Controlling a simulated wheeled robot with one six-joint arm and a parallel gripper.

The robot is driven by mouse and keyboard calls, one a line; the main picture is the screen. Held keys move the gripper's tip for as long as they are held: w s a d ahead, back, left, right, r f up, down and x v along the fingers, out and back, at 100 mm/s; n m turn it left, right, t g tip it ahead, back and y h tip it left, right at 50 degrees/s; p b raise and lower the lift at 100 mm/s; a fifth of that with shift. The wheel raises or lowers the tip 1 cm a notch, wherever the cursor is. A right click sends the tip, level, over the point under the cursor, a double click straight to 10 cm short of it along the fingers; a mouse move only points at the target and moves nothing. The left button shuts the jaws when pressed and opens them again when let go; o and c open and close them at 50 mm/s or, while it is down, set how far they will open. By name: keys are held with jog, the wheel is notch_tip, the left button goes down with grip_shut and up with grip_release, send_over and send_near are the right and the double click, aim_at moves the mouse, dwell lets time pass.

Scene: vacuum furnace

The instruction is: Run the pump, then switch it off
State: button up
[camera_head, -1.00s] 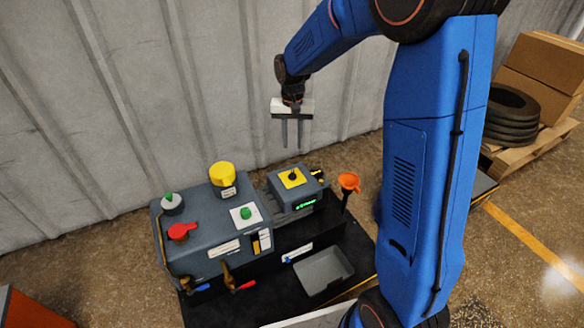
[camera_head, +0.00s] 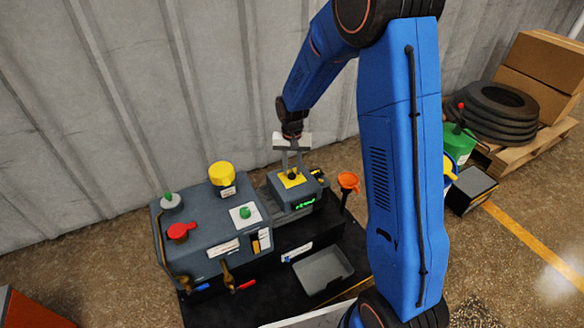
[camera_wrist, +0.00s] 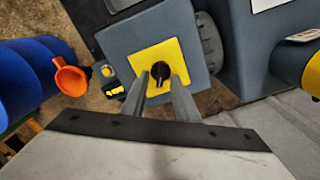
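The pump unit is a dark grey machine. Its motor box (camera_head: 313,192) at the right end carries a yellow plate (camera_head: 290,182) with a black rotary knob (camera_head: 293,175); the knob also shows in the wrist view (camera_wrist: 160,70). A small display (camera_head: 305,204) on the box glows green. My gripper (camera_head: 292,170) points down over the plate. Its two fingers are apart, one to each side of the knob in the wrist view, with gaps to it. I cannot tell whether the fingertips reach down beside the knob.
A larger grey block carries a yellow cap (camera_head: 222,174), a red handle (camera_head: 181,231), a green button (camera_head: 245,212) and a green-topped knob (camera_head: 171,201). An orange funnel (camera_head: 348,181) stands right of the motor box. A grey tray (camera_head: 322,270) lies in front. The corrugated wall (camera_head: 100,100) is close behind.

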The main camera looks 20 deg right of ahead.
grip_shut()
jog(key=shift+n, duration=0.3)
jog(key=n, duration=0.5)
jog(key=shift+a, duration=0.25)
jog(key=n, duration=0.6)
jog(key=shift+s+a, duration=0.1)
jog(key=shift+a, duration=0.1)
jog(key=shift+n, duration=0.3)
